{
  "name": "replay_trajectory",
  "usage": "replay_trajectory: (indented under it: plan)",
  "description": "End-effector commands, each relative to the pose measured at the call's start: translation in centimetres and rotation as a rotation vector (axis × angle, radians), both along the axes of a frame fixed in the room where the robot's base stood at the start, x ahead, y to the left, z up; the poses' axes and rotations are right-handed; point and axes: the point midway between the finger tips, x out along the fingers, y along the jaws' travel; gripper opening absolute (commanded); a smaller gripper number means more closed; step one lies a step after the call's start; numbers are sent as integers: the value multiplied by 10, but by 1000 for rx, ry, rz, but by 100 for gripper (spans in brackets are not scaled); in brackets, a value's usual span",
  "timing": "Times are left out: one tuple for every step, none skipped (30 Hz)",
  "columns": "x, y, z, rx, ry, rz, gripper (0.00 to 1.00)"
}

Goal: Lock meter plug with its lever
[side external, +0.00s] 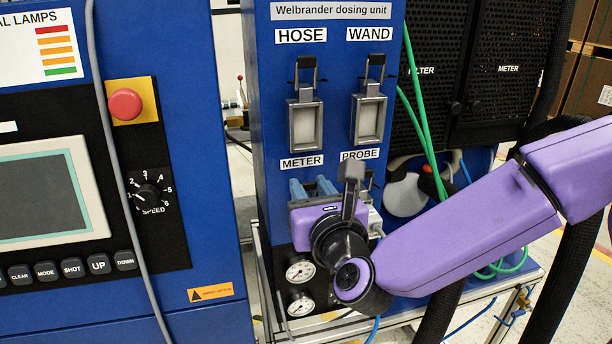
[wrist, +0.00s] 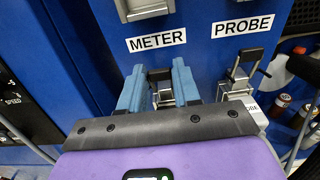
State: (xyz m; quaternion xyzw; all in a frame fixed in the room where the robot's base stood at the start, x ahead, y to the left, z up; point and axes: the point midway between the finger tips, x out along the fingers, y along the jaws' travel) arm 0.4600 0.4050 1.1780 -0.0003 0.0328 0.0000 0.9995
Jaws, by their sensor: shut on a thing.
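My gripper (side external: 312,188) is at the METER socket on the blue dosing unit, just below the METER label. In the wrist view its two blue fingers (wrist: 159,72) stand either side of the dark handle of the meter lever (wrist: 159,77) and look shut on it. Part of the metal lever frame (wrist: 164,97) shows between the fingers. The meter plug is hidden behind my gripper body in both views, so I cannot tell how it sits.
The PROBE lever (wrist: 246,58) stands close on the right. Above are the HOSE latch (side external: 305,122) and WAND latch (side external: 369,117). Two gauges (side external: 300,270) sit below my gripper. Green hoses (side external: 422,120) hang at the right, and a control panel (side external: 60,190) is at the left.

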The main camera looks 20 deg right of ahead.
Motion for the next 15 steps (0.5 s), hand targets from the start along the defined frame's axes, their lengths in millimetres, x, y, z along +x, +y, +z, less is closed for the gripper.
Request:
replay_trajectory:
  plan:
    - [0,-1,0,0,0,-2,20]
    - [0,-1,0,1,0,-2,20]
    - [0,-1,0,1,1,-2,20]
    - [0,-1,0,1,1,-2,20]
    - [0,-1,0,1,1,-2,20]
    - [0,-1,0,0,0,-2,20]
    - [0,-1,-1,0,-2,-2,20]
    - [-1,-1,-1,-1,-8,-3,20]
    - [-1,-1,-3,-2,-19,-3,20]
    - [-2,-1,-3,-4,-31,-4,20]
    - [-3,-1,-5,-5,-42,-5,20]
    - [-4,-1,-6,-6,-59,-4,20]
    - [-5,-1,-6,-6,-71,-4,20]
    - [-6,-1,-7,-5,-81,-4,20]
    - [-7,-1,-7,-5,-94,-3,20]
